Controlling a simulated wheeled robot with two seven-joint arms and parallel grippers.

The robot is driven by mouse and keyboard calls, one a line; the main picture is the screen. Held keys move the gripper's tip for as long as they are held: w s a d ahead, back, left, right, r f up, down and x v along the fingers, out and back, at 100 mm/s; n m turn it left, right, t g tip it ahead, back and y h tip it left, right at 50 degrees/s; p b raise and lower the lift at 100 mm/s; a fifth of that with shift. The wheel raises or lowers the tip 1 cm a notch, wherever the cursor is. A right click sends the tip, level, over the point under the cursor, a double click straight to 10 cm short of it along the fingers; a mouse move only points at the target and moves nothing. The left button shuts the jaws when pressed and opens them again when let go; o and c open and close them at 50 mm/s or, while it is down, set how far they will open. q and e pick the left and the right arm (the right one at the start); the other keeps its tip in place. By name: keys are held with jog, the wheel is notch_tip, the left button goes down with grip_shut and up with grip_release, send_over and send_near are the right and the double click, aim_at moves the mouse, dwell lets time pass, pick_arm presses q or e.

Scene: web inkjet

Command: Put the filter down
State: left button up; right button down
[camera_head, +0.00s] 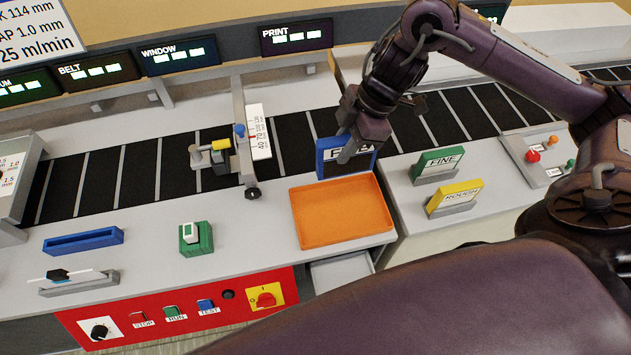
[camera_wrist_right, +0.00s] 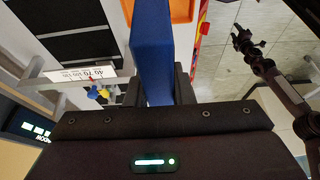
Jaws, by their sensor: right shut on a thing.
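The filter (camera_head: 321,163) is a blue-edged panel with a dark, partly covered label, upright in the head view at the back edge of the orange tray (camera_head: 318,243). My right gripper (camera_head: 352,148) is shut on its upper part. The right wrist view shows the blue filter (camera_wrist_right: 151,45) between the fingers, stretching away from them. I cannot tell whether its lower edge touches anything. My left gripper (camera_wrist_right: 247,42) appears small and dark at the right of the wrist view, apart from the filter; its jaws are unclear.
Green FINE (camera_head: 438,161) and yellow ROUGH (camera_head: 455,196) panels stand in holders right of the tray. A black slatted belt (camera_head: 290,140) runs behind. A gauge post (camera_head: 243,130) stands left of the filter. A blue slotted block (camera_head: 83,241) and a green block (camera_head: 196,239) sit on the left counter.

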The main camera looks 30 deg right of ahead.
aim_at(335, 176)
jog(key=shift+d+r, duration=0.1)
jog(key=shift+r, duration=0.25)
jog(key=shift+f, duration=0.25)
jog(key=f, duration=0.1)
jog(key=f+b, duration=0.1)
jog(key=f, duration=0.3)
jog(key=shift+s+b, duration=0.4)
jog(key=f, duration=0.9)
jog(key=f+p, duration=0.1)
jog(key=f, duration=0.3)
jog(key=shift+w+f, duration=0.2)
jog(key=shift+w, duration=0.05)
pick_arm(q)
jog(key=shift+s+f, duration=0.2)
jog(key=shift+f, duration=0.25)
pick_arm(e)
jog(key=shift+f, duration=0.25)
